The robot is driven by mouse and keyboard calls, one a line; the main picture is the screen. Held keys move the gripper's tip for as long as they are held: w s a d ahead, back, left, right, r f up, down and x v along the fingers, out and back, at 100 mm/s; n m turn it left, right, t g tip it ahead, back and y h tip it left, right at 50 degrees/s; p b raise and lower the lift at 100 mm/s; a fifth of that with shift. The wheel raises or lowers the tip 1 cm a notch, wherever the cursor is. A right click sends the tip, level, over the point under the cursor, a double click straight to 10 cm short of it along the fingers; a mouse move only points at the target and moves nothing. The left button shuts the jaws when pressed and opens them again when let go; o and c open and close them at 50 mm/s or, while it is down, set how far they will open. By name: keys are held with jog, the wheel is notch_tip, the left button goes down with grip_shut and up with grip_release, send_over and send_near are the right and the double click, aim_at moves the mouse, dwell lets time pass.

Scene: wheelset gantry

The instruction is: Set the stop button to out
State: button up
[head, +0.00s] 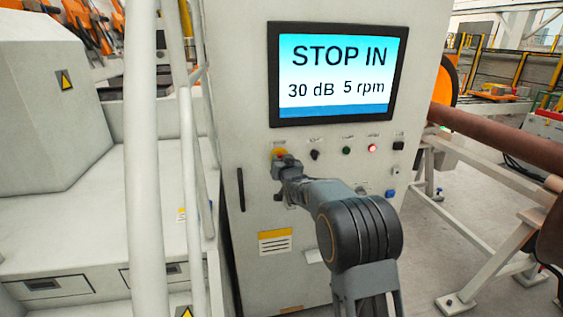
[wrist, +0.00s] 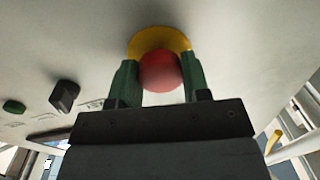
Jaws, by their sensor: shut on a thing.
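The stop button is a red mushroom head (wrist: 160,71) on a yellow round base (wrist: 158,40), seen in the wrist view. In the head view only the yellow base (head: 279,152) shows above my gripper (head: 283,160), which hides the red head. In the wrist view my gripper (wrist: 158,80) has its two green fingers on either side of the red head, shut on it. The screen (head: 338,73) above on the cabinet reads "STOP IN", "30 dB" and "5 rpm".
To the right of the stop button on the panel are a black selector knob (head: 315,154), a green button (head: 346,150), a lit red lamp (head: 372,148) and a blue button (head: 391,193). A black door handle (head: 241,189) and white rails (head: 145,130) stand to the left.

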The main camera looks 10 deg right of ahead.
jog(key=shift+c, duration=1.1)
jog(key=shift+s+f+b, duration=0.25)
jog(key=shift+s+b, duration=0.1)
jog(key=shift+b, duration=0.7)
grip_shut()
grip_release()
jog(key=shift+s+r, duration=0.3)
jog(key=o, duration=1.3)
jog(key=shift+s, duration=0.1)
jog(key=s+b, duration=0.3)
jog(key=s, duration=1)
jog(key=shift+s+d, duration=0.25)
jog(key=shift+d, duration=0.05)
